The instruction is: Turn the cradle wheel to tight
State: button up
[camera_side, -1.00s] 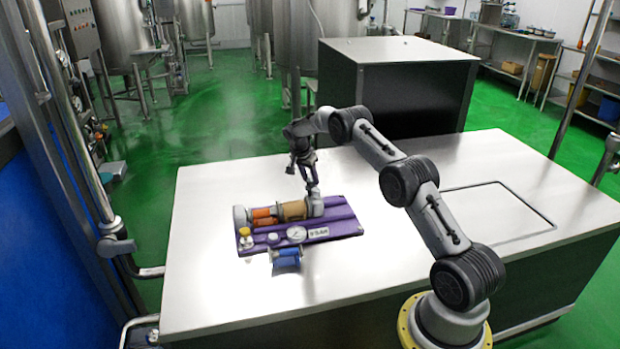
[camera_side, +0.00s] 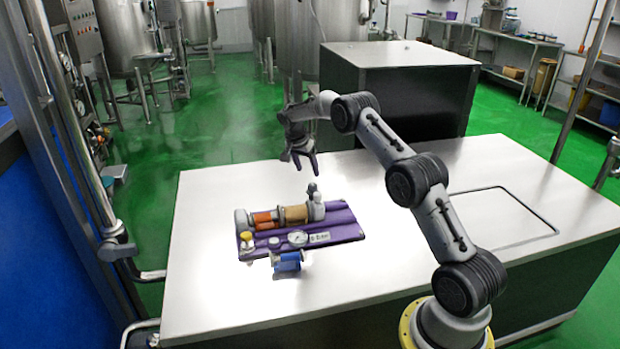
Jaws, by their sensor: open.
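A purple base (camera_side: 343,231) lies on the table and bears the cradle assembly. On it lie orange cylinders (camera_side: 263,220) and a tan cylinder (camera_side: 294,214), between a grey end block (camera_side: 241,220) at left and a grey end piece (camera_side: 318,210) at right. A small grey upright part (camera_side: 312,189) stands on top of the right end piece. I cannot tell for sure whether this is the cradle wheel, nor read its setting. My gripper (camera_side: 305,167) is open and empty, fingers pointing down, above the right end of the assembly and apart from it.
A round gauge (camera_side: 298,237) and a yellow knob (camera_side: 246,237) sit along the base's front. A blue cylinder part (camera_side: 288,262) lies at its front edge. The pale table (camera_side: 220,300) is clear around it. A dark cabinet (camera_side: 395,100) stands behind the table.

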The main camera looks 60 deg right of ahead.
jog(key=v, duration=0.6)
